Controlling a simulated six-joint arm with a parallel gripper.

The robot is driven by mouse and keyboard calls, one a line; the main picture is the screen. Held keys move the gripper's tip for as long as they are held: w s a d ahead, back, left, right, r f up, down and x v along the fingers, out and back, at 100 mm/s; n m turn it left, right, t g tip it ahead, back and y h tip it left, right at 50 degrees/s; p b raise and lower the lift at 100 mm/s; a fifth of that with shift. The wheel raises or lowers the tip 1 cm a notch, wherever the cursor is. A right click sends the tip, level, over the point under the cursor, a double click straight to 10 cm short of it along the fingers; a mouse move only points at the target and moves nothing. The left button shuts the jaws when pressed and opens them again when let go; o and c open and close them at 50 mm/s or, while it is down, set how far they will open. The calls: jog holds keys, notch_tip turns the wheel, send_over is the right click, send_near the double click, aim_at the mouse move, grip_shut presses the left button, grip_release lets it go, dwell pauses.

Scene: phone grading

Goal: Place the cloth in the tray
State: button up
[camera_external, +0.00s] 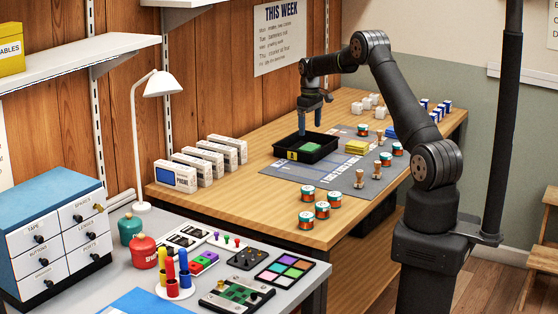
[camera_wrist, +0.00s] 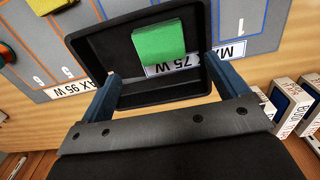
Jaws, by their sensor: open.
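The black tray (camera_external: 316,159) stands on the wooden bench, on the left part of a grey mat. A green folded piece, which looks like the cloth (camera_external: 310,148), lies inside it. In the wrist view the green cloth (camera_wrist: 158,43) rests on the tray floor near one wall, by a white "75 W" label. My gripper (camera_external: 310,126) points down above the tray. In the wrist view its two fingers (camera_wrist: 162,68) are wide apart with nothing between them, and the cloth is clear of both.
A yellow stack (camera_external: 357,147) lies on the marked grey mat (camera_external: 325,180), right of the tray. Several round tins (camera_external: 306,220) and wooden stamps (camera_external: 360,178) stand around. White boxed devices (camera_external: 176,176) line the bench's left side.

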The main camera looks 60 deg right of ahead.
aim_at(310, 147)
jog(key=shift+r, duration=1.65)
jog(key=shift+f, duration=0.1)
notch_tip(310, 147, down, 12)
jog(key=shift+f, duration=0.25)
jog(key=shift+r, duration=2.25)
